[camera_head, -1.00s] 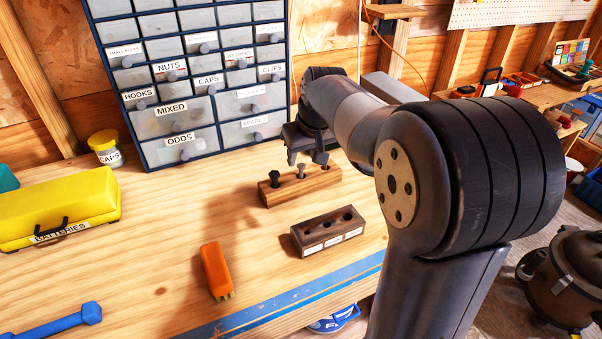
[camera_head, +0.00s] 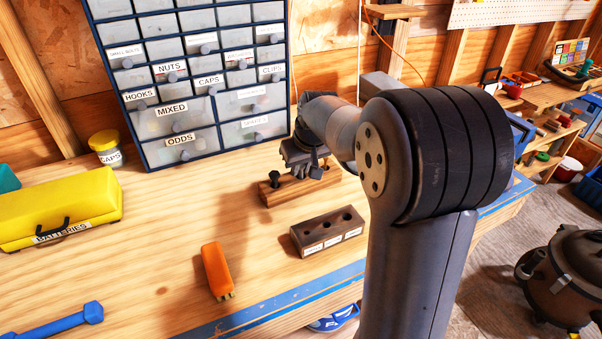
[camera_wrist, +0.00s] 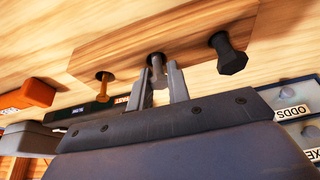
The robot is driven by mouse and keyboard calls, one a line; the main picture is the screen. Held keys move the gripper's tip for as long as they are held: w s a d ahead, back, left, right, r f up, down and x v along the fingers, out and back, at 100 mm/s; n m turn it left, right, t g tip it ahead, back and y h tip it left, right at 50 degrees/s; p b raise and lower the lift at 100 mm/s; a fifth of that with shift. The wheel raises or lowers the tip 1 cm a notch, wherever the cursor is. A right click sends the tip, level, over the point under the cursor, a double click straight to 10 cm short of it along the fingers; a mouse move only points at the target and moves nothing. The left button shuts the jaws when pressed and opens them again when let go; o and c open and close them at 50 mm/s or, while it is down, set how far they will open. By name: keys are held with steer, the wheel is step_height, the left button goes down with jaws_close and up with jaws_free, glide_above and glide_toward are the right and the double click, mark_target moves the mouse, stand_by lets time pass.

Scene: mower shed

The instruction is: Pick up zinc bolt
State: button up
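The grey zinc bolt (camera_wrist: 157,63) stands in the middle of the wooden block (camera_wrist: 190,42) in the wrist view. A brass-coloured bolt (camera_wrist: 103,78) is to its left and a black bolt (camera_wrist: 230,60) to its right. My gripper (camera_wrist: 162,88) is open, with one finger on each side of the zinc bolt. A gap to the bolt seems to show; contact is not clear. In the head view my gripper (camera_head: 305,168) is low over the wooden block (camera_head: 285,195). It hides the zinc bolt there; the black bolt (camera_head: 275,178) shows at the left.
A dark block (camera_head: 318,240) with three holes and labels lies in front of the wooden block. An orange tool (camera_head: 216,268), a yellow case (camera_head: 62,205) and a caps jar (camera_head: 106,148) stand to the left. A drawer cabinet (camera_head: 185,105) rises behind.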

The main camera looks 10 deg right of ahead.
jaws_close()
